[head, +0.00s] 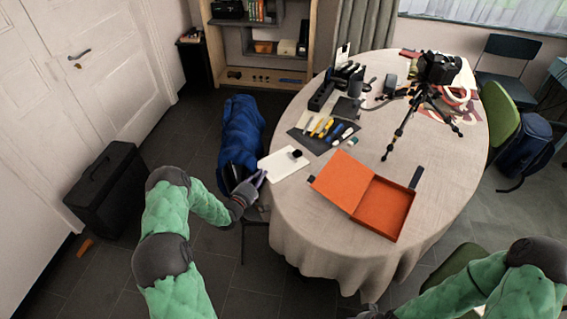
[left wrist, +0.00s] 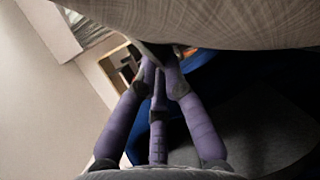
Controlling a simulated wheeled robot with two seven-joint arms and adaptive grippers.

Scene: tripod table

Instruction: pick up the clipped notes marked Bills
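The clipped notes (head: 279,166) are a white sheet or pad with a black clip near its right end, at the table's left edge. Any writing on them is too small to read. My left gripper (head: 260,180) is at their near left corner, which reaches past the table edge.
The round table (head: 310,225) has a beige cloth. An open orange box (head: 358,196) lies right of the notes. A dark mat (head: 318,141) with pens lies behind them. A blue bag (head: 240,135) stands left of the table.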

